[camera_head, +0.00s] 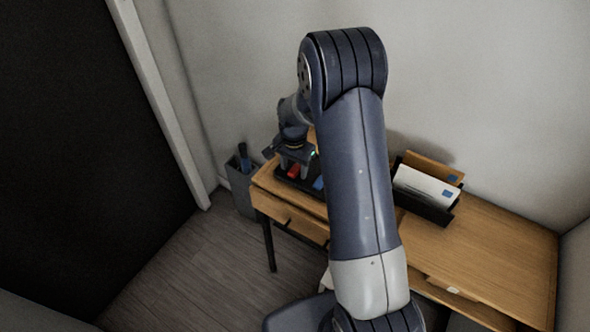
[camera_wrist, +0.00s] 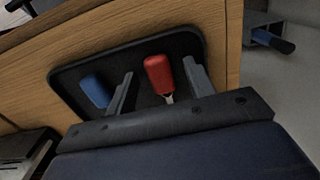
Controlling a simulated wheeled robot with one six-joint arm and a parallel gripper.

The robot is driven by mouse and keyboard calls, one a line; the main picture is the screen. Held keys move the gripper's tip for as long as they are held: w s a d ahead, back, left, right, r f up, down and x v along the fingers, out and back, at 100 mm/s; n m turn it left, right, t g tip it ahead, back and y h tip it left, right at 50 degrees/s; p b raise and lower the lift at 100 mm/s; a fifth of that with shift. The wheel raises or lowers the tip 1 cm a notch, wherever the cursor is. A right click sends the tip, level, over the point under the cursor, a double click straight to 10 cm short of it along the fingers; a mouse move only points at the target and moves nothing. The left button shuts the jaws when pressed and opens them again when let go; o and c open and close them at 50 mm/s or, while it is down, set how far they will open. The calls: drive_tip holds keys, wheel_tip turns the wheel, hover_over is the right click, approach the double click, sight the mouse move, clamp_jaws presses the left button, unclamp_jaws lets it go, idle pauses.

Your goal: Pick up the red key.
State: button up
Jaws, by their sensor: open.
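The red key (camera_wrist: 158,75) lies on a black tray (camera_wrist: 184,44) on the wooden desk, with its red head and a bit of its metal shaft showing in the wrist view. It is also in the head view (camera_head: 293,171), partly hidden by my gripper. My gripper (camera_wrist: 158,85) is open, with one finger on each side of the red key and nothing held. In the head view my gripper (camera_head: 293,168) is over the tray at the desk's left end. A blue key (camera_wrist: 95,90) lies on the same tray, left of my left finger.
A letter rack (camera_head: 422,208) with envelopes stands on the desk (camera_head: 500,240) to the right of my arm. A grey bin (camera_head: 241,194) with a dark blue item stands on the floor by the desk's left end. A wall runs behind the desk.

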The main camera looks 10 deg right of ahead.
drive_tip(key=shift+c, duration=0.4)
drive_tip(key=c, duration=1)
